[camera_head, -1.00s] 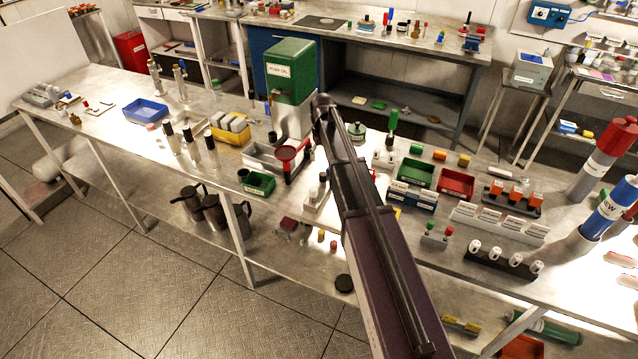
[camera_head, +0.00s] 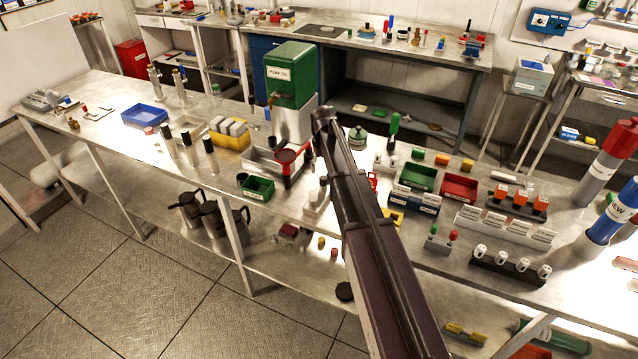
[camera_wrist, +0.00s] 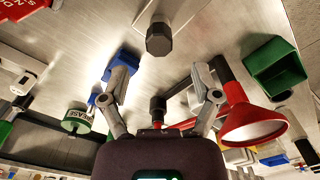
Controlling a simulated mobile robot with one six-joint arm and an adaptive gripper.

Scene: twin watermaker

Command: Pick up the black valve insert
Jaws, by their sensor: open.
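Two dark pieces could be the black valve insert, and I cannot tell which is. A black faceted piece (camera_wrist: 159,40) sits on a pale block at the top middle of the wrist view. A smaller black cylinder (camera_wrist: 158,105) shows lower, between the finger linkages. My gripper (camera_wrist: 161,72) is open, with nothing held between its fingertips. The faceted piece is beyond the fingertips in the picture, apart from them. In the head view the pale block (camera_head: 314,203) stands near the bench's front edge, left of my arm. My gripper is hidden there behind the arm.
A red funnel (camera_wrist: 252,125) stands close to the right finger, with a green tray (camera_wrist: 274,66) above it. A grease jar (camera_wrist: 77,119) is at left. The green pump oil box (camera_head: 290,75) stands behind. Bare bench shows around the pale block.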

